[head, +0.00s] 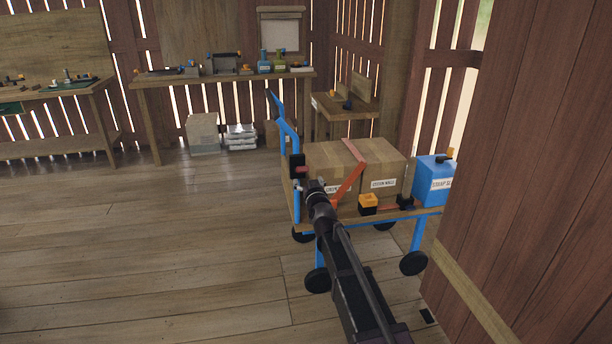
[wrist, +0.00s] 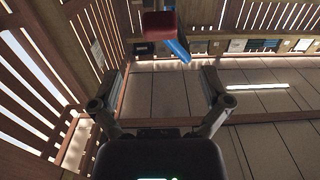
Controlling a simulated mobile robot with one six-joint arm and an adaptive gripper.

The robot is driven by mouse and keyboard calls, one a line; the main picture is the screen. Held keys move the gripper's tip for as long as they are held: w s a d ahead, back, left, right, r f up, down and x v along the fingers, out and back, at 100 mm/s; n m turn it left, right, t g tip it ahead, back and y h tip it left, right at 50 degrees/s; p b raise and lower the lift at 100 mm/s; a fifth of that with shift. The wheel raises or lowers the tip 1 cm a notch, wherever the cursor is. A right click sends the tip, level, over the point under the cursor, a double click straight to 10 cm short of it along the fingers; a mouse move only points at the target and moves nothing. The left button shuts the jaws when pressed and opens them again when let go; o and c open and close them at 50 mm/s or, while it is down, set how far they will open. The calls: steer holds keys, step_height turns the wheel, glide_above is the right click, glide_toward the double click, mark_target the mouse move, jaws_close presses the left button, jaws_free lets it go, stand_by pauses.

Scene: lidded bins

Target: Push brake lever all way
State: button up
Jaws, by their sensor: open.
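A blue cart (head: 289,128) stands at centre right, with a blue push handle at its left end. A small black and red part (head: 298,168), which looks like the brake lever, sits on the handle upright. In the wrist view the red part (wrist: 159,24) shows near the top centre, with a blue bar beside it. My gripper (head: 311,186) is just below and right of that part in the head view. In the wrist view my gripper (wrist: 162,82) has its fingers wide apart with nothing between them. The red part appears beyond the fingertips; contact is not visible.
The cart carries cardboard boxes (head: 385,160) with an orange strap, a blue container (head: 433,182) and a small orange and black item (head: 368,202). A wooden wall (head: 540,170) stands close on the right. Workbenches (head: 225,78) line the back. The floor at left is clear.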

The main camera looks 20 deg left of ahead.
steer(key=shift+v, duration=1.1)
